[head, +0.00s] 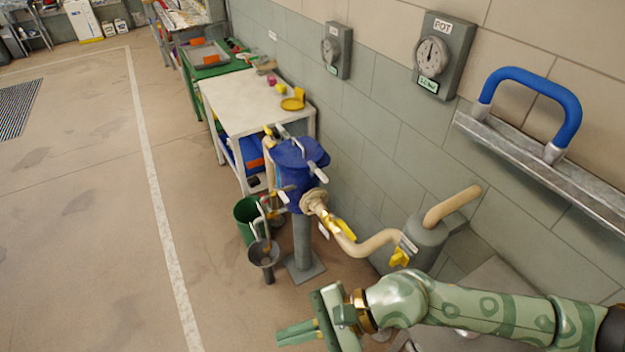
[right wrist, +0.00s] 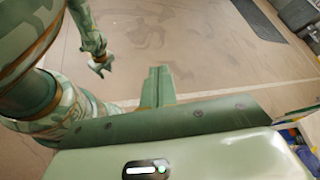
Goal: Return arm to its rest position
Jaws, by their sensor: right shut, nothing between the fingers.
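My right arm, green and patterned, comes in from the right edge of the head view. My right gripper (head: 284,334) is over the floor near the bottom edge, its fingers pointing left. The right wrist view shows the two green fingers (right wrist: 158,86) together, with nothing between them. The gripper is apart from the blue valve body (head: 297,178) and its pipe, which stand farther off. In the right wrist view, a small arm end (right wrist: 101,64), likely my left one, hangs at upper left; its jaws are too small to make out. No left arm shows in the head view.
Beige pipe (head: 372,243) with yellow handles (head: 399,258) runs just beyond my right arm. A blue handle (head: 530,88) sits on a wall rail at right. A green bucket (head: 248,215) and a white table (head: 245,105) stand farther back. Floor at left is clear.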

